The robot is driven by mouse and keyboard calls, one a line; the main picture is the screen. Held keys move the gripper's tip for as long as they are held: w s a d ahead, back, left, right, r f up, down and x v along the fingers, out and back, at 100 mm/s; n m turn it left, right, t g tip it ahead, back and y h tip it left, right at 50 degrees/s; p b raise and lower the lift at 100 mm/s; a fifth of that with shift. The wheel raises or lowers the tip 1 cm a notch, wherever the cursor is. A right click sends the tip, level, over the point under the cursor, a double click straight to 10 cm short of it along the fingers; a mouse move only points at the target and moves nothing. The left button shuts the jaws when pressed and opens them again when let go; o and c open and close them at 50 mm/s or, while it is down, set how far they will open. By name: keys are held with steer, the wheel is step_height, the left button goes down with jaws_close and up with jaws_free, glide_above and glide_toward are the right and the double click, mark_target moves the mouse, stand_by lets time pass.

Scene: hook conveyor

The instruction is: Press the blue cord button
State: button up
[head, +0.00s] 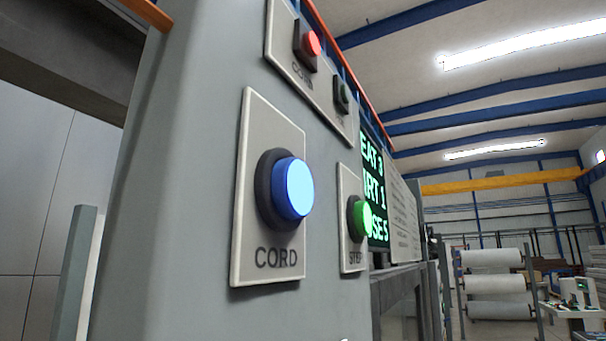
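The blue cord button (293,188) is a large round button with a lit, pale blue face and a dark collar. It stands out from a light plate (262,262) marked CORD on the side of a grey cabinet, in the middle of the head view. Nothing touches it. My gripper is not recognisable in this view.
A smaller green button (366,217) sits on its own plate to the right, beside a lit green text display (375,175). A red button (312,43) and a dark one (342,95) are above. Rolls (495,283) stand far right.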

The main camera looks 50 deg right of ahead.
jaws_close()
stand_by(1.6)
